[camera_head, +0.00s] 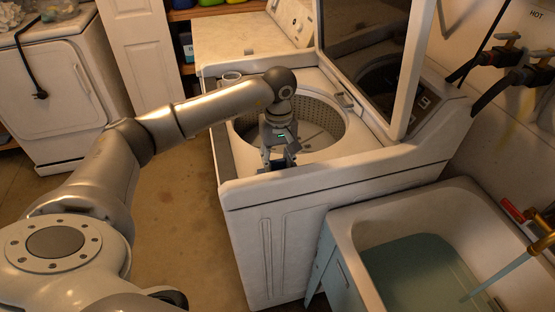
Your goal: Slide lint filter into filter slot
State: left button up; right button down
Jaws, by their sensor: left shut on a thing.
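My left arm reaches in from the left over the open top-loading washer (275,205). My left gripper (279,163) points down above the near rim of the drum opening (318,122). It is shut on a small dark thing, which I take to be the lint filter; the fingers hide most of it and its shape is not clear. I cannot make out the filter slot for certain; the gripper covers part of the near rim. My right gripper is not in view.
The washer's lid (372,50) stands open behind the drum. A utility sink (450,195) with water and a running tap (540,240) is at the right. A white dryer (50,95) is at the far left. The floor (175,215) in front is clear.

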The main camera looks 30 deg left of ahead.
pick_arm(q)
jog(key=shift+f+b, duration=0.5)
jog(key=shift+f, duration=0.15)
jog(key=o, duration=1.2)
jog(key=shift+r, duration=0.1)
notch_tip(320, 180, up, 12)
jog(key=shift+d, duration=0.1)
